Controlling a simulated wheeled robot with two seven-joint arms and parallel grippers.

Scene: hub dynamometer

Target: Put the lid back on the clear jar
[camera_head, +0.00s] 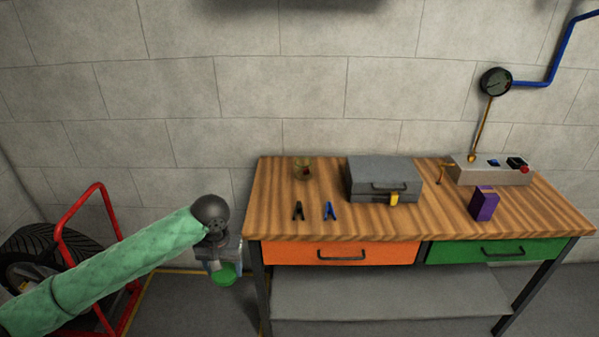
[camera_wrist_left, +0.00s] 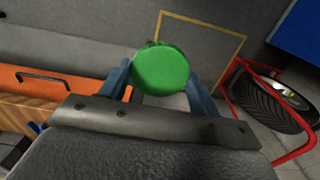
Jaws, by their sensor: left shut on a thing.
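The clear jar (camera_head: 303,169) stands at the back left of the wooden workbench, with something small and dark red inside; its top looks uncovered. The round green lid (camera_head: 223,275) is held by my left gripper (camera_head: 222,266), in the air to the left of the bench's left edge and below the top's level. In the left wrist view the lid (camera_wrist_left: 161,70) sits between the two blue fingers of the left gripper (camera_wrist_left: 160,82), which are shut on it. My right gripper is in neither view.
On the wooden bench (camera_head: 340,222) are a grey toolbox (camera_head: 384,176), black clip (camera_head: 297,211), blue clip (camera_head: 329,211), purple box (camera_head: 484,204) and grey control box (camera_head: 492,170). A red frame (camera_head: 88,235) with a tyre (camera_head: 35,262) stands left.

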